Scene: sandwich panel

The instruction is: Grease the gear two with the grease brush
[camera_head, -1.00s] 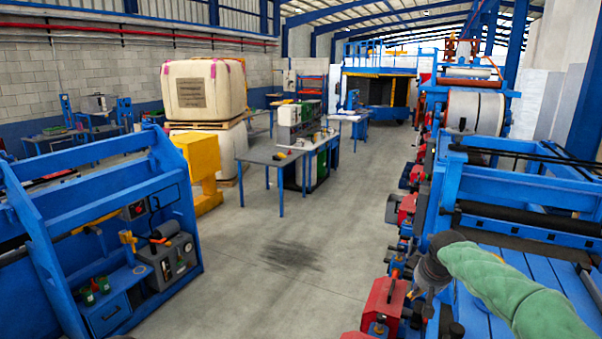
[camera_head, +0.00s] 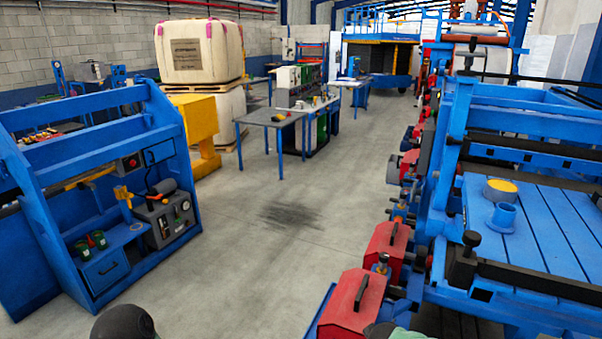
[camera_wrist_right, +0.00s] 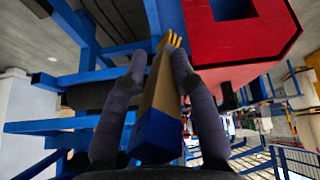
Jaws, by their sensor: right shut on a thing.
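My right gripper (camera_wrist_right: 160,62) shows in the right wrist view, its two dark fingers closed on the grease brush (camera_wrist_right: 157,120). The brush has a blue end near the palm, a tan middle and yellow tips pointing away from me. The tips appear close to a red housing in that view; I cannot tell whether they touch it. No gear can be made out clearly, so I cannot tell which is gear two. My left gripper's fingers are not visible.
Red housings (camera_head: 357,302) line the near side of the blue machine (camera_head: 540,235) at right. A yellow-topped round can (camera_head: 500,190) and a blue cup (camera_head: 503,217) stand on its deck. A blue bench (camera_head: 105,262) is at left. The floor (camera_head: 270,265) between is clear.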

